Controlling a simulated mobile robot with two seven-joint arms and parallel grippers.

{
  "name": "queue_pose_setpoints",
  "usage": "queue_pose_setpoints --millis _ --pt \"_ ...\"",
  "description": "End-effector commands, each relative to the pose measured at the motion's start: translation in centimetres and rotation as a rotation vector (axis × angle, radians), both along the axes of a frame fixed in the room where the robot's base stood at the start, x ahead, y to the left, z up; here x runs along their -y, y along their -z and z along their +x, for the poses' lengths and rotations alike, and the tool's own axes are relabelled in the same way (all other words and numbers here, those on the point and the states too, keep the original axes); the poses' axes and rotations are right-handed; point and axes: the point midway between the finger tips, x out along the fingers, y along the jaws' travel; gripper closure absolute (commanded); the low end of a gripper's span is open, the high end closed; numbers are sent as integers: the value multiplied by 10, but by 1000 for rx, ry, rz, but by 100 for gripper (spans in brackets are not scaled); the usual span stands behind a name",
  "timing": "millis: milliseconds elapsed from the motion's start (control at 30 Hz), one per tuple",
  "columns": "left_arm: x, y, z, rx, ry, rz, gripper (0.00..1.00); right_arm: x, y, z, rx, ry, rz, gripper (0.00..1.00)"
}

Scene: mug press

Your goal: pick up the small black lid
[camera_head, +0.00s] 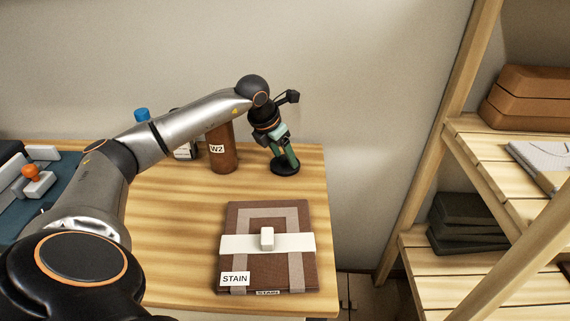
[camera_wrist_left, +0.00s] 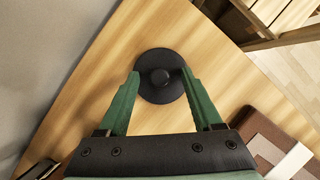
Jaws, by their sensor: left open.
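The small black lid (camera_head: 281,167) lies on the wooden table near its back right corner. It is a round disc with a knob in the middle, and it shows from above in the left wrist view (camera_wrist_left: 160,75). My left gripper (camera_head: 287,158) points down over the lid. Its green fingers (camera_wrist_left: 160,75) are spread open, one on each side of the knob, with the tips over the lid's edge zone. I cannot tell how high the tips are above the table. My right gripper is not in view.
A brown cylinder marked W2 (camera_head: 222,152) stands left of the lid. A brown flat case marked STAIN (camera_head: 300,275) lies in front of it. The wall (camera_head: 370,120) is close behind. A blue-capped item (camera_head: 141,114) and an orange-knobbed item (camera_head: 32,171) are farther left.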

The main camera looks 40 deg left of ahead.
Motion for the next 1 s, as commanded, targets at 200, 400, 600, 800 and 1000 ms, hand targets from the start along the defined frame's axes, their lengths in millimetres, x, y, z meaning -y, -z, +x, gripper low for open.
queue_pose_setpoints --millis 200,400,600,800,1000 --pt "0 0 0 0 0 0 35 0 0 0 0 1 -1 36" --pt "0 0 0 0 0 0 57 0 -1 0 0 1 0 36" --pt "0 0 0 0 0 0 80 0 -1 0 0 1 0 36" --pt "0 0 0 0 0 0 100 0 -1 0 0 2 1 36" --pt "0 0 0 0 0 0 100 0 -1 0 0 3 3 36"
